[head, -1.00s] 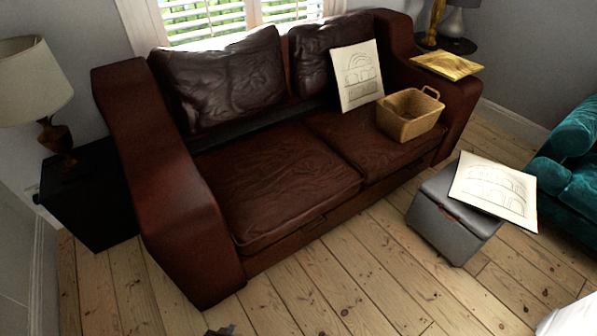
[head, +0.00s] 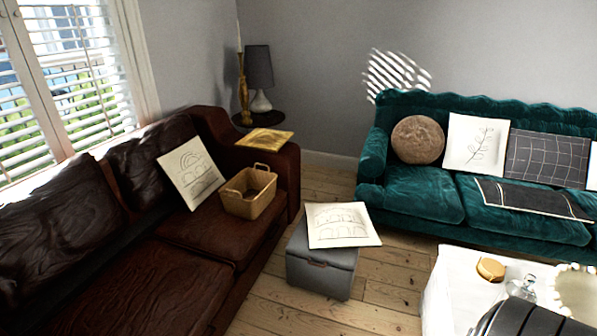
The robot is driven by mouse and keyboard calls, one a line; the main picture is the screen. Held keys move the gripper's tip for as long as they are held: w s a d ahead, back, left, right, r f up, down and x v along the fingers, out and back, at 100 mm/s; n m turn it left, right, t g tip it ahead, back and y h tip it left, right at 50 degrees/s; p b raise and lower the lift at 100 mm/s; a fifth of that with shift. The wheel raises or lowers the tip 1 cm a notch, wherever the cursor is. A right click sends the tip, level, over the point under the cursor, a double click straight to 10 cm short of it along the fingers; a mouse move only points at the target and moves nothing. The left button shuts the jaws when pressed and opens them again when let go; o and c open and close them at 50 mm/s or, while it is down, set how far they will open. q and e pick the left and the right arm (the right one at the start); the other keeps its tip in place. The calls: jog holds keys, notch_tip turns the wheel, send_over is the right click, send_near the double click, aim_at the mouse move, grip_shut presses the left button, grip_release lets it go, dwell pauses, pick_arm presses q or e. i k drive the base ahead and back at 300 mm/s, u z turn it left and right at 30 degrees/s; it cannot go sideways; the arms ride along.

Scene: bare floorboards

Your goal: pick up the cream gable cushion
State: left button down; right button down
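Two cream cushions with line drawings of arched, building-like shapes are in the head view. One cream cushion (head: 191,174) leans upright against the backrest of the brown leather sofa, at its right end. The other cream cushion (head: 340,225) lies flat on top of the grey storage ottoman (head: 320,275), overhanging its edges. From the drawings I cannot tell for sure which is the gable one. A third cream cushion (head: 474,146) with a leaf-stem drawing stands on the teal sofa. Neither of my grippers shows.
A wicker basket (head: 248,192) sits on the brown sofa beside the leaning cushion. The teal sofa (head: 415,192) stands right. A white-covered table (head: 452,278) fills the lower right. Bare floorboards (head: 272,305) surround the ottoman.

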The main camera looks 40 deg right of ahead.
aim_at(348, 225)
jog(key=z, duration=1.1)
jog(key=i, duration=1.3)
jog(key=u, duration=0.5)
